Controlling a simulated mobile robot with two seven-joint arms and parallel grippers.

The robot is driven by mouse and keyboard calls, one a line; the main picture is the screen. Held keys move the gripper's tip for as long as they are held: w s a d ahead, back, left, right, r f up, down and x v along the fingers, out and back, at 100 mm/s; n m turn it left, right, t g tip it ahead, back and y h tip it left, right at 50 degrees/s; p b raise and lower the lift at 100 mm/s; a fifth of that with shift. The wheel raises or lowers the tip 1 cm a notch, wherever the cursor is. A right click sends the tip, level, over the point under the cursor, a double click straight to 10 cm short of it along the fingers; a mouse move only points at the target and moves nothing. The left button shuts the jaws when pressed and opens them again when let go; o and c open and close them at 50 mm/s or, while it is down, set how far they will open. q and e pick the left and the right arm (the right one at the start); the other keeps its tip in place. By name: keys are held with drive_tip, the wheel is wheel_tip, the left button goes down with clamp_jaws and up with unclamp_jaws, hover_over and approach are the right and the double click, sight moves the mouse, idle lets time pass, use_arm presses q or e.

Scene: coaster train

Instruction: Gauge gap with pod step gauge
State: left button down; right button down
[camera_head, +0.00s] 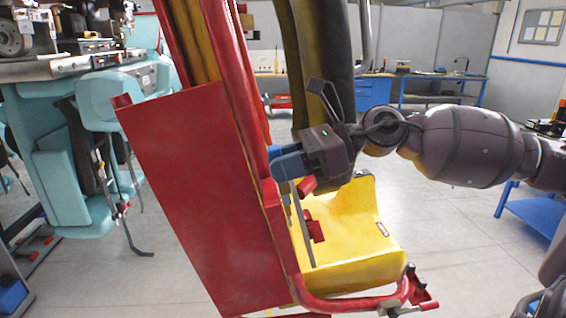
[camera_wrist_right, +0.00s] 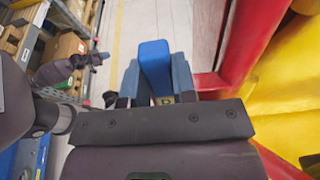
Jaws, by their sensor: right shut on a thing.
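My right gripper (camera_head: 280,160) is shut on a blue block (camera_head: 275,151), seemingly the step gauge. The block stands out between its fingers in the wrist view (camera_wrist_right: 155,65). The gripper is beside the red post (camera_head: 245,110) of the pod, at the upper edge of the red panel (camera_head: 190,200). Whether the block touches the red frame I cannot tell. The yellow seat (camera_head: 345,235) is below and right of the gripper. In the wrist view, what looks like my left gripper (camera_wrist_right: 95,58) is small at the upper left, its jaws unclear.
A teal machine (camera_head: 110,100) stands at the left. A blue workbench (camera_head: 375,90) is at the back. A red tube (camera_head: 340,304) curves around the seat's front. In the wrist view, shelves with boxes (camera_wrist_right: 62,47) stand at the left. Grey floor is open at the right.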

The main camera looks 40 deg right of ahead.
drive_tip(key=shift+s+d+f+b, duration=0.1)
drive_tip(key=shift+f+b, duration=0.1)
drive_tip(key=shift+f, duration=0.5)
drive_tip(key=shift+s+d+f+b, duration=0.1)
drive_tip(key=shift+f+b, duration=0.1)
drive_tip(key=shift+f, duration=0.5)
idle(4.3)
drive_tip(key=shift+r, duration=0.15)
drive_tip(key=shift+w+a+r+p, duration=0.15)
drive_tip(key=shift+r+p, duration=0.1)
drive_tip(key=shift+r, duration=0.6)
drive_tip(key=shift+w+a+r+p, duration=0.1)
drive_tip(key=shift+a+r+p, duration=0.15)
drive_tip(key=shift+r, duration=0.6)
drive_tip(key=shift+w+a+r+p, duration=0.1)
drive_tip(key=shift+r+p, duration=0.2)
drive_tip(key=shift+r, duration=0.55)
drive_tip(key=shift+w+a+r+p, duration=0.15)
drive_tip(key=shift+a+r+p, duration=0.1)
drive_tip(key=shift+r, duration=0.95)
drive_tip(key=shift+w+a+r+p, duration=0.15)
drive_tip(key=shift+a+r+p, duration=0.1)
drive_tip(key=shift+r, duration=0.95)
drive_tip(key=shift+w+a+r+p, duration=0.15)
drive_tip(key=shift+a+r+p, duration=0.1)
drive_tip(key=shift+r, duration=0.95)
